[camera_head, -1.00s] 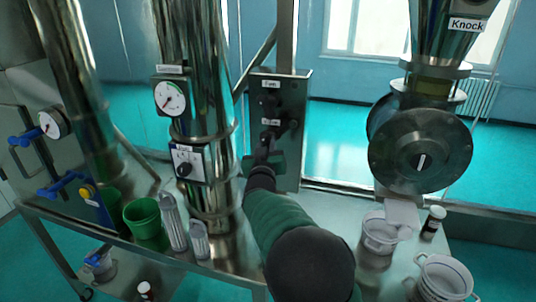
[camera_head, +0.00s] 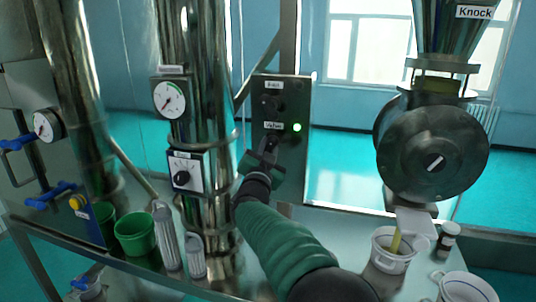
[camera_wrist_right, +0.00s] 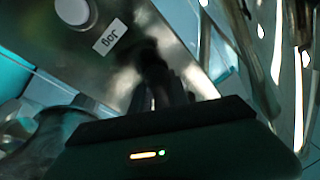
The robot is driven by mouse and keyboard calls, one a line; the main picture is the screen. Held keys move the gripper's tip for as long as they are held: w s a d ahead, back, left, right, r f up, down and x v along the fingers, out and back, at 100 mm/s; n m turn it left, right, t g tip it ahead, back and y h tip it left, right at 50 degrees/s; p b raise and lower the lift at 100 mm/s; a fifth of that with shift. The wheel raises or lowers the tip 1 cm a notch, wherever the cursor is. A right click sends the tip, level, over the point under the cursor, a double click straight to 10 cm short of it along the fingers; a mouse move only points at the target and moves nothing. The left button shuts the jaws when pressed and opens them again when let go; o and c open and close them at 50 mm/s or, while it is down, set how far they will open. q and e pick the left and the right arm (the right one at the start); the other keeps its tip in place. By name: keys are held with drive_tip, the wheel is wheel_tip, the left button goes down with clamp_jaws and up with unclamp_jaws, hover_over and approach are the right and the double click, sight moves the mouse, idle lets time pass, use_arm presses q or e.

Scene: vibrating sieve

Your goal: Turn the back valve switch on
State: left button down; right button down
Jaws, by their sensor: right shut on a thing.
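A dark metal switch panel (camera_head: 294,93) stands upright behind the table, with two labelled black switches, one above the other. The upper switch (camera_head: 270,103) is free. A green light (camera_head: 297,127) glows beside the lower label. My right gripper (camera_head: 270,147) is at the lower switch, shut on it, and hides most of it. I cannot tell the switch's angle. In the right wrist view, the panel (camera_wrist_right: 125,65) carries a white label and a pale round light, and the dark fingers meet the switch. My left gripper is out of view.
A steel column with a gauge (camera_head: 169,99) and a dial box (camera_head: 185,172) stands left of the panel. A round mill (camera_head: 433,150) is at right, above a white bucket (camera_head: 392,262) with a yellow streak. Green tubs (camera_head: 136,234) and clear cylinders (camera_head: 168,240) stand front left.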

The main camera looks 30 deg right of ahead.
idle(0.5)
drive_tip(key=c, duration=1.6)
unclamp_jaws()
drive_tip(key=shift+s, duration=0.1)
drive_tip(key=o, duration=0.3)
drive_tip(key=shift+s+r, duration=0.2)
drive_tip(key=shift+s, duration=0.15)
drive_tip(key=shift+w+a+f, duration=0.1)
drive_tip(key=shift+w+a, duration=0.05)
drive_tip(key=shift+a+f, duration=0.2)
drive_tip(key=b+v, duration=0.4)
drive_tip(key=v, duration=1.2)
drive_tip(key=shift+s+r, duration=0.1)
drive_tip(key=shift+s, duration=0.2)
